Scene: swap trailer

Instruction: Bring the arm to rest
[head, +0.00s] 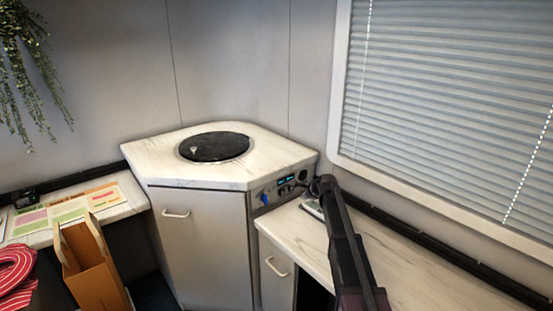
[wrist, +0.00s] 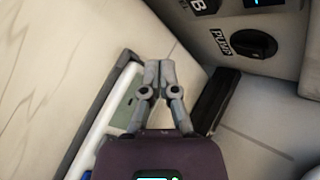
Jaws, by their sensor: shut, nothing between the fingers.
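My gripper (wrist: 159,72) is shut and empty in the wrist view, its grey fingers together. It hangs over the marble-look counter, close to a panel with a black knob labelled PUMP (wrist: 254,45). In the head view my dark arm reaches up from the lower right to the corner cabinet's control panel (head: 282,187). The gripper's fingertips are too small and covered to make out there. A white-framed device with a greenish screen (wrist: 122,105) lies on the counter below and left of the fingers, partly hidden by my gripper.
The corner cabinet (head: 205,240) has a round dark lid (head: 214,147) on top. A window with blinds (head: 450,100) is at the right, above a long counter (head: 410,265). A paper bag (head: 92,270) and a hanging plant (head: 30,60) are at the left. Most of the right counter is clear.

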